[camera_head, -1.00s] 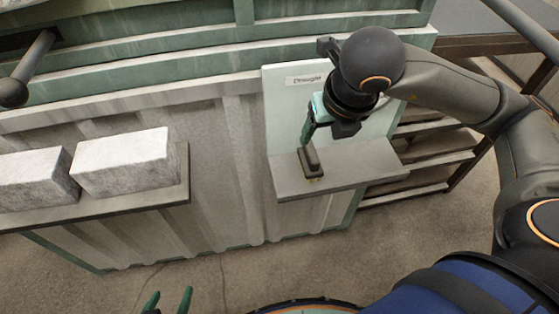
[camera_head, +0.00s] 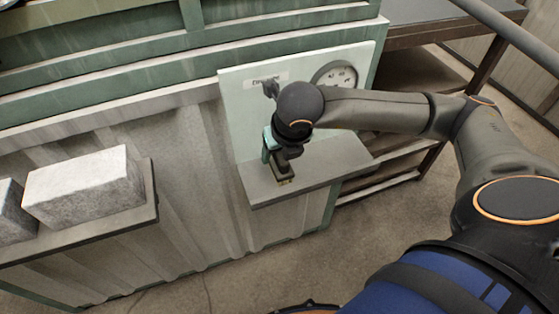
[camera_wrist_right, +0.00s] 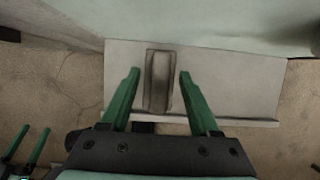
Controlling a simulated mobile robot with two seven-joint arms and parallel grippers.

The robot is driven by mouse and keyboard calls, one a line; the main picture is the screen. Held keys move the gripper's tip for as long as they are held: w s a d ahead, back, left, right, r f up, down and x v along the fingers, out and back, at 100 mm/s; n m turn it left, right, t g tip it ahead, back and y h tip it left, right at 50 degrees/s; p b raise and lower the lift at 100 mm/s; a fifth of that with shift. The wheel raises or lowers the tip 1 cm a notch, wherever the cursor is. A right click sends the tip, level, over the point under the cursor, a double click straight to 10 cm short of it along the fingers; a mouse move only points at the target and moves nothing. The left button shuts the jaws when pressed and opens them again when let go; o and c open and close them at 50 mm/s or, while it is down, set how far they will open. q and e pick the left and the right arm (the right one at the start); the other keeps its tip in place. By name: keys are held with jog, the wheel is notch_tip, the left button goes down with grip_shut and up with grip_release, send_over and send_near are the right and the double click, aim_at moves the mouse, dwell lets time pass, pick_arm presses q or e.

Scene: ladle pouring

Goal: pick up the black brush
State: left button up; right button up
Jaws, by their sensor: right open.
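The black brush (camera_wrist_right: 160,80) stands on a small grey shelf (camera_wrist_right: 220,85), seen from above in the right wrist view as a dark block with a paler ridge. My right gripper (camera_wrist_right: 159,73) is open, with its two green fingers on either side of the brush and gaps visible on both sides. In the head view the right gripper (camera_head: 276,152) is over the shelf and partly hides the brush (camera_head: 284,175). My left gripper (camera_wrist_right: 27,145) shows at the lower left of the wrist view, its green fingers apart and empty.
A pale back panel (camera_head: 240,110) with a label and a round gauge (camera_head: 335,75) rises behind the shelf. Rough grey blocks (camera_head: 85,187) sit on another ledge at left. A dark rack (camera_head: 420,75) stands at right. The floor in front is clear.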

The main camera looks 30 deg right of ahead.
jog(key=shift+f, duration=0.1)
jog(key=shift+c, duration=0.2)
grip_shut()
pick_arm(q)
jog(key=shift+w+r, duration=0.1)
jog(key=shift+r, duration=0.05)
pick_arm(e)
jog(key=shift+w, duration=0.1)
